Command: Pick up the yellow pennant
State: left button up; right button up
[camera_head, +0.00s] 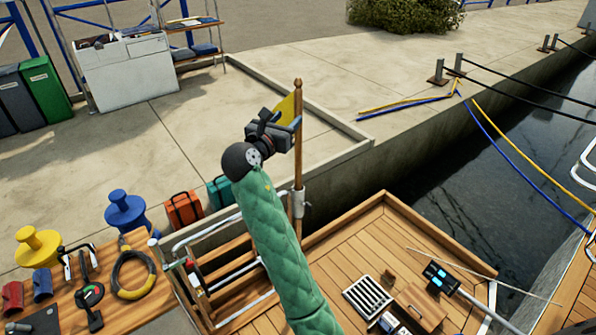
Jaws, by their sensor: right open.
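The yellow pennant (286,107) is at the upper part of a wooden pole (298,150) that stands upright at the deck's edge. Part of the pennant is hidden behind my right gripper. My right gripper (286,124), at the end of the green-sleeved arm, is open and overlaps the pennant's lower edge in this view. I cannot tell whether it touches the cloth. My left gripper is not in view.
A wooden deck (345,250) with a grate (367,298) lies below. Orange (184,210) and teal cases stand near the pole. Water lies to the right.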

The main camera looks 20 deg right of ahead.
aim_at(296, 110)
jog(key=shift+x, duration=0.8)
jog(key=shift+w+d+r+p, duration=0.2)
jog(key=shift+w+d+p, duration=0.2)
jog(key=shift+d, duration=0.15)
jog(key=p+x, duration=0.1)
jog(key=x, duration=0.2)
jog(key=shift+d, duration=0.2)
jog(key=shift+w+d, duration=0.15)
jog(key=shift+w, duration=0.05)
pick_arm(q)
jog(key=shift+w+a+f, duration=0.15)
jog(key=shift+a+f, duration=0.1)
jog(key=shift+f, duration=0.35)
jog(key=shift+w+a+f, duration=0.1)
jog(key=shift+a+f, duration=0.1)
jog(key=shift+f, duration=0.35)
pick_arm(e)
grip_shut()
